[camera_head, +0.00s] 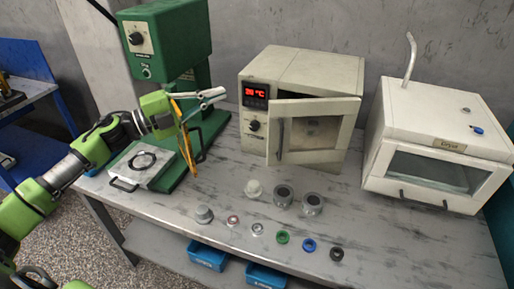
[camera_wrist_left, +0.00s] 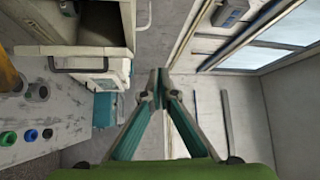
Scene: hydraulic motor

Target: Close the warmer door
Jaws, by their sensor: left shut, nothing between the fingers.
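The warmer (camera_head: 303,66) is a cream box with a red-lit display on its front, at the middle back of the table. Its door (camera_head: 318,132) stands ajar, with its handle edge swung out to the left and a dark gap along the top. My left gripper (camera_head: 222,95) is shut and empty, left of the warmer and apart from the door. Its fingertips meet in the left wrist view (camera_wrist_left: 158,85). That view also shows a pale box with a handle and a dark opening; I cannot tell surely whether it is the warmer.
A green press (camera_head: 170,45) stands behind my left gripper, with a grey plate (camera_head: 145,168) in front. A white cabinet (camera_head: 440,140) stands right of the warmer. Several small rings and cups, including a green ring (camera_head: 283,238), lie in front of the door. Blue bins (camera_head: 207,256) sit below.

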